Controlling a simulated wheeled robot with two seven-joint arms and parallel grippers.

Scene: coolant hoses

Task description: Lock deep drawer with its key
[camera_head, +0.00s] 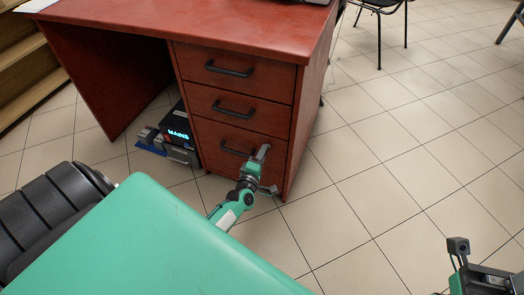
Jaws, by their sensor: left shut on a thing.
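The deep drawer (215,157) is the lowest of the three drawers in the red desk, and its front looks closed. It has a black bar handle (234,151). My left gripper (263,151) is at the upper right part of this drawer's front, right of the handle. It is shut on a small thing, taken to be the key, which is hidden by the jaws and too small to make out. The lock is also hidden there, so I cannot tell how far the key is in or how it is turned. Part of my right gripper (460,250) shows at the lower right, away from the desk; its jaws are unclear.
Two shallower drawers, an upper (232,70) and a middle one (235,109), are closed above. A dark box with a lit display (178,134) stands on the floor left of the drawers. A black chair (65,205) is at the left.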

